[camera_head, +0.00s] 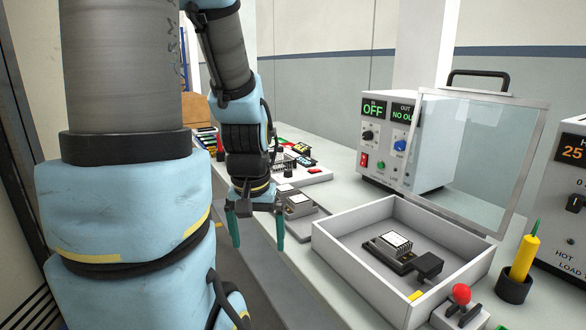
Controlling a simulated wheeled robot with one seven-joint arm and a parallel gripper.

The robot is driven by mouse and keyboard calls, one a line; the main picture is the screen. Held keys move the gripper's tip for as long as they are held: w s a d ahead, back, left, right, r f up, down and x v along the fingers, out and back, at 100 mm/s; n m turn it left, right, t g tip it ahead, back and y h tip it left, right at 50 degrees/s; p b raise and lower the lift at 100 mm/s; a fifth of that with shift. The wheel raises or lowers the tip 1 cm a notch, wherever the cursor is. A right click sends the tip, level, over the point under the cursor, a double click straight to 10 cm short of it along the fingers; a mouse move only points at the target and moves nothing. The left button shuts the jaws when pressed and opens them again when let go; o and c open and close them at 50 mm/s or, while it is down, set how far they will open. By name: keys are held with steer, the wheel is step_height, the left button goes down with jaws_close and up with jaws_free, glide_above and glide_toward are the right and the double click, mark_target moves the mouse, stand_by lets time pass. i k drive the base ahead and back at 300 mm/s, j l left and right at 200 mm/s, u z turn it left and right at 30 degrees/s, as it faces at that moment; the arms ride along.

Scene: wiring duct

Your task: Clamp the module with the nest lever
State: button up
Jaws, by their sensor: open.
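My gripper (257,228) hangs open and empty, its two teal fingers pointing down, left of the white open-topped box. A small module with a white top (397,240) sits in a dark nest (385,255) on the box floor. A black block (428,265) stands at the nest's right end; I cannot tell whether it is the lever. A red-knobbed lever (461,293) stands on a grey base outside the box's front right corner. My gripper is apart from all of these.
The white box (345,262) has raised walls, and its clear lid (470,150) stands open. A supply unit reading OFF (373,111) is behind it. A yellow tool (524,258) stands in a black cup at right. A grey fixture (297,203) is close behind my gripper.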

mark_target(461, 293)
steer(key=k+j, duration=0.15)
steer(key=k, duration=0.35)
steer(key=k+j, duration=0.15)
steer(key=k, duration=0.35)
